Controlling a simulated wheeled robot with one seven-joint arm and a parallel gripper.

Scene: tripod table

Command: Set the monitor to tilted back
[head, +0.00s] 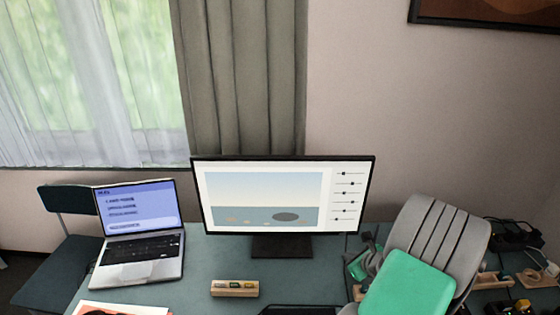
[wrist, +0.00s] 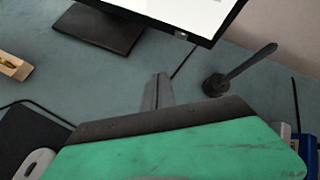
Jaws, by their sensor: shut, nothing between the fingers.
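The monitor (head: 282,195) stands on the teal desk on a black stand (head: 282,246), its lit screen facing me. It looks roughly upright, but its exact tilt is hard to judge. In the wrist view its lower right corner (wrist: 205,38) shows at the top, with the stand's base (wrist: 98,30) at upper left. My gripper (wrist: 158,78) is shut and empty, its grey fingers pointing toward the monitor's lower right corner, apart from it.
An open laptop (head: 140,235) stands left of the monitor. A wooden block (head: 235,288) lies in front. In the wrist view a black rod on a round base (wrist: 215,84) stands right of my fingers, and a dark pad (wrist: 30,138) with a white mouse (wrist: 36,164) lies lower left.

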